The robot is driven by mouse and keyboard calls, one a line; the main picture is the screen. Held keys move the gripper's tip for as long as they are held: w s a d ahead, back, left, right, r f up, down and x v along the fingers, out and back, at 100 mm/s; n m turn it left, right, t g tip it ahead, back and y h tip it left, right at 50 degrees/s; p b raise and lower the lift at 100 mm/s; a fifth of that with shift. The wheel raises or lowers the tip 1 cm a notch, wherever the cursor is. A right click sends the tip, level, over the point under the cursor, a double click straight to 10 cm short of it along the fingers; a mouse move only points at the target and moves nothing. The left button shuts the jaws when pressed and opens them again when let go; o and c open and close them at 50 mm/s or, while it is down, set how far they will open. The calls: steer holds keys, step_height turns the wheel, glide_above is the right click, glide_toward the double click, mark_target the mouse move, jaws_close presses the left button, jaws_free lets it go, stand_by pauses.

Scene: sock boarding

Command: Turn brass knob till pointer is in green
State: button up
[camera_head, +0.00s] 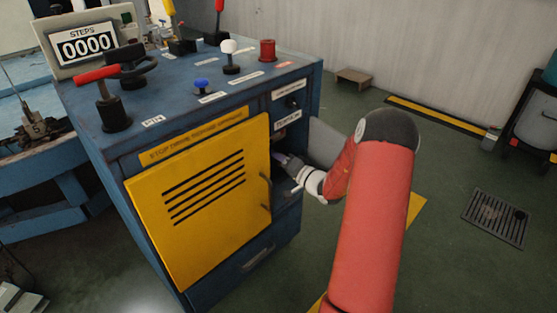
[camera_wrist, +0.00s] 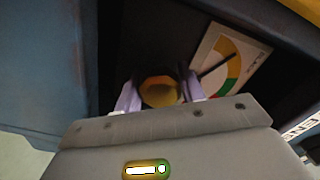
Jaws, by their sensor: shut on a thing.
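The brass knob (camera_wrist: 160,92) sits in a dark recess in the wrist view, between the two pale fingers of my gripper (camera_wrist: 160,97). The gripper is shut on it. To the right is a white dial card (camera_wrist: 238,70) with yellow, green and red bands. In the head view my gripper (camera_head: 285,162) reaches into the opening on the blue cabinet's right side (camera_head: 300,130); the knob and dial are hidden there.
The cabinet's yellow slotted door (camera_head: 205,250) stands left of my arm. The cabinet top carries a red-handled lever (camera_head: 97,75), a blue knob (camera_head: 201,84), a white knob (camera_head: 229,47) and a "0000" step counter (camera_head: 84,47). A floor grate (camera_head: 497,218) lies at right.

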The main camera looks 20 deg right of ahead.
steer(key=shift+f+m, duration=0.1)
steer(key=shift+m, duration=0.2)
steer(key=m+b, duration=0.2)
steer(key=shift+m, duration=0.4)
steer(key=m+b, duration=0.2)
steer(key=m, duration=0.3)
steer(key=shift+m, duration=0.3)
steer(key=m, duration=0.5)
steer(key=shift+r, duration=0.2)
steer(key=shift+m+p, duration=0.7)
steer(key=shift+m, duration=1.5)
steer(key=o, duration=1)
steer(key=shift+c, duration=0.2)
